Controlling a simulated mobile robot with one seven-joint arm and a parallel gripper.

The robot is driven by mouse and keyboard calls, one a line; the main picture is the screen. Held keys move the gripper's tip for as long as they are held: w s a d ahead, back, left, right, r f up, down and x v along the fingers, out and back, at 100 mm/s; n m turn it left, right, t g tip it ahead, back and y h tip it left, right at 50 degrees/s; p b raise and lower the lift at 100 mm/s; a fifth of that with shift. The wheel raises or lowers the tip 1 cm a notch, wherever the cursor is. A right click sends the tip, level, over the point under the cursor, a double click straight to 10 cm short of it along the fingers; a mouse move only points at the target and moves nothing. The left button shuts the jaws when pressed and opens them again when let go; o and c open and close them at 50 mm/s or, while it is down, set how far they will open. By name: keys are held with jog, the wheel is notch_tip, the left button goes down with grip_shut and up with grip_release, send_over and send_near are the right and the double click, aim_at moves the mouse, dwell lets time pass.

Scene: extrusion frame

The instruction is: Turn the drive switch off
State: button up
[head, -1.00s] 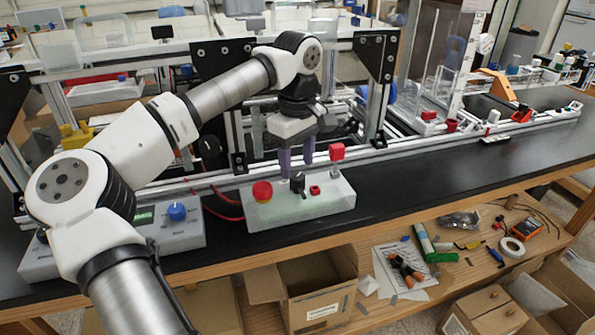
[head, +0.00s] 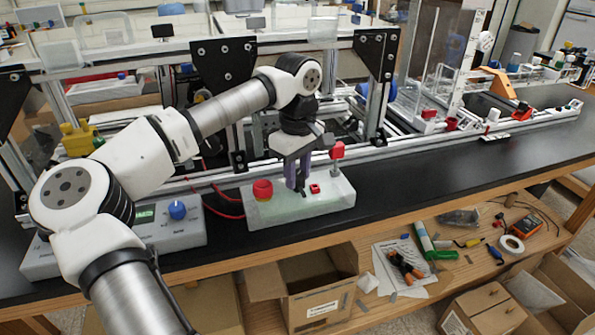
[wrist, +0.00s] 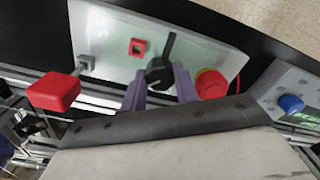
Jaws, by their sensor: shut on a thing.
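A pale control box (head: 325,203) sits on the black bench. It carries a red mushroom button (head: 262,189) at its left, a black rotary switch in the middle, a small red square switch (head: 315,188) and a red block on a lever (head: 337,151) at its right. My gripper (head: 298,183) points down over the middle of the box. In the wrist view its purple fingers stand on both sides of the black rotary switch (wrist: 160,70), shut on it. The switch's handle points away from the fingers. In the head view the fingers mostly hide this switch. I cannot read any labels.
A grey unit with a blue knob (head: 178,210) stands left of the box. Red cables (head: 222,208) run between them. Aluminium rails and black brackets (head: 225,62) stand behind. The black bench to the right of the box is clear.

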jog(key=shift+n, duration=0.4)
jog(key=n+b, duration=0.1)
jog(key=n, duration=0.2)
jog(key=shift+n, duration=0.4)
jog(key=n+b, duration=0.1)
jog(key=n, duration=0.3)
jog(key=n+b, duration=0.1)
jog(key=n, duration=0.8)
jog(key=shift+b, duration=0.3)
jog(key=shift+n, duration=0.3)
jog(key=o, duration=1)
